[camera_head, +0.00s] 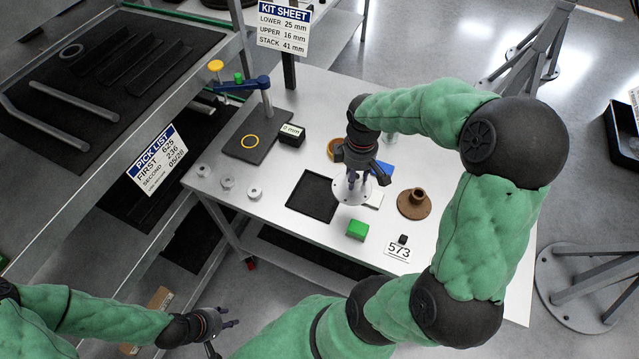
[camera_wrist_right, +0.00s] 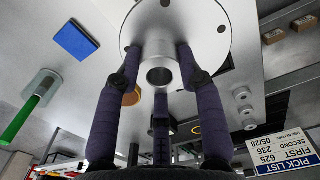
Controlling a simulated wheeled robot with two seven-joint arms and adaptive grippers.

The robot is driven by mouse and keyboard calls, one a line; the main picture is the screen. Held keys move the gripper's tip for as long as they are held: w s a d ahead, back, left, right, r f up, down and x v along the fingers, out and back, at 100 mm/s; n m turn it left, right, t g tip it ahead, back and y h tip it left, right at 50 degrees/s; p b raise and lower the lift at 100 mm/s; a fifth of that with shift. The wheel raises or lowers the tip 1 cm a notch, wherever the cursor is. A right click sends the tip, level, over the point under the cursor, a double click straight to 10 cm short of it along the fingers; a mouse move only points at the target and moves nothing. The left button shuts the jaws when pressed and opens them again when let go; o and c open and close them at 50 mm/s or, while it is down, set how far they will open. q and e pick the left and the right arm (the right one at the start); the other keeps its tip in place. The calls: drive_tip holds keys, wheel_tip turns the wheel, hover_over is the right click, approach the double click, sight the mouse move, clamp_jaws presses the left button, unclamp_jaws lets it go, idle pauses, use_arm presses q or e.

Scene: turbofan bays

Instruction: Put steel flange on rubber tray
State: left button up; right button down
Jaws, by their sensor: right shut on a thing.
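The steel flange (camera_head: 343,192) is a pale round disc with a short hub, partly hidden under my right gripper (camera_head: 355,176). In the right wrist view the fingers of the right gripper (camera_wrist_right: 160,85) close around the hub of the steel flange (camera_wrist_right: 205,28). I cannot tell for sure whether its disc touches the table. The rubber tray (camera_head: 313,196) is a black square on the white table, just left of the flange, and looks empty. My left gripper (camera_head: 222,335) is open and empty, low at the left, off the table.
A dark mat (camera_head: 250,139) with a yellow ring lies behind the tray. Small grey parts (camera_head: 227,181) stand at the left edge.

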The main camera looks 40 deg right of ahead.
drive_tip(key=w+a+f, duration=0.1)
drive_tip(key=w+f, duration=0.1)
drive_tip(key=w, duration=0.1)
drive_tip(key=w+a+f+b, duration=0.1)
drive_tip(key=w+f, duration=0.2)
drive_tip(key=w+a+f+b, duration=0.1)
drive_tip(key=w+a+f, duration=0.1)
drive_tip(key=w, duration=0.1)
drive_tip(key=shift+w+a+f, duration=0.1)
drive_tip(key=shift+f, duration=0.2)
drive_tip(key=shift+w+a+f, duration=0.15)
drive_tip(key=shift+w+f, duration=0.15)
drive_tip(key=shift+f, duration=0.15)
drive_tip(key=shift+f+b, duration=0.45)
drive_tip(key=shift+f, duration=1.05)
drive_tip(key=shift+f, duration=0.1)
drive_tip(key=c, duration=0.8)
unclamp_jaws()
drive_tip(key=shift+f, duration=0.1)
wheel_tip(320, 180, up, 12)
drive_tip(key=shift+r+p, duration=0.15)
drive_tip(key=shift+p, duration=1.1)
